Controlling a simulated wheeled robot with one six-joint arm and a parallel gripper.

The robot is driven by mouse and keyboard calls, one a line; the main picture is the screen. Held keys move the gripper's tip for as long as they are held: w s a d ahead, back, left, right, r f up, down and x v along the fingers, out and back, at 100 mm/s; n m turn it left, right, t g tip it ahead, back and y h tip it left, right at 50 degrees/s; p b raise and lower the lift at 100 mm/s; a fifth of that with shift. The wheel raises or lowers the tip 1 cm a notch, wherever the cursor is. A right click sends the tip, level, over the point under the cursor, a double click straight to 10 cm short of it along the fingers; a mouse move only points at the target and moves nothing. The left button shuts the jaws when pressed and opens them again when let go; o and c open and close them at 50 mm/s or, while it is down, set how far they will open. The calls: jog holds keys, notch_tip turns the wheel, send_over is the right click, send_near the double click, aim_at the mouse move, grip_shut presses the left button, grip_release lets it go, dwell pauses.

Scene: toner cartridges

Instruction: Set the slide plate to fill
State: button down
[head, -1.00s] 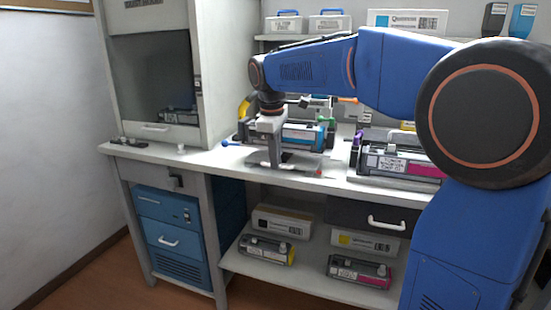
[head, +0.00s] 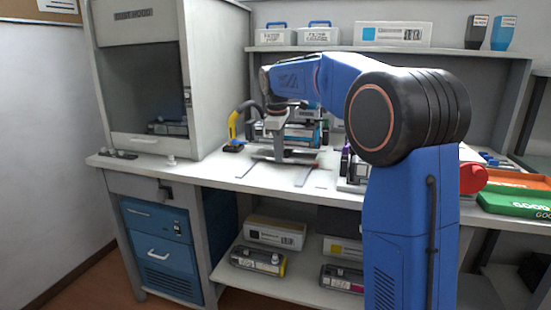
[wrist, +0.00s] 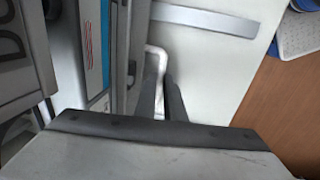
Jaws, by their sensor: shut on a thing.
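My gripper (head: 277,154) is low over the front of the cartridge stand on the bench. In the wrist view my gripper (wrist: 163,98) has its two dark fingers close together on a thin pale bent handle (wrist: 156,52). The handle runs along the side of the stand; I cannot tell for certain that it belongs to the slide plate. A cartridge with a blue stripe (head: 300,131) sits in the stand behind my gripper; its side also shows in the wrist view (wrist: 94,45). The fill marking is not readable, and my wrist hides much of the stand's front.
A grey metal strip (head: 305,176) lies on the bench in front of the stand. A dust hood (head: 140,75) stands at left, with a yellow-handled tool (head: 234,125) beside it. Green (head: 515,204) and orange trays are at right. The bench front between hood and stand is mostly clear.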

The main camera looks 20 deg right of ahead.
jog(key=shift+w+d+r, duration=0.1)
jog(key=shift+w+r, duration=0.05)
jog(key=shift+w, duration=0.05)
jog(key=c, duration=1.8)
grip_release()
jog(key=shift+c, duration=0.2)
notch_tip(320, 180, up, 17)
jog(key=s+a, duration=0.1)
jog(key=s, duration=0.1)
jog(key=shift+s+a, duration=0.25)
jog(key=shift+a, duration=0.1)
jog(key=s+f+m+t, duration=0.1)
jog(key=s+f+m, duration=0.35)
jog(key=s, duration=0.75)
jog(key=s+f+m+t, duration=0.1)
jog(key=s+f, duration=0.6)
jog(key=s, duration=0.4)
jog(key=s+f+m+t+y, duration=0.1)
jog(key=s+f+m, duration=0.4)
jog(key=s+f, duration=1.4)
notch_tip(320, 180, down, 3)
jog(key=shift+s+r, duration=0.2)
jog(key=shift+s, duration=0.2)
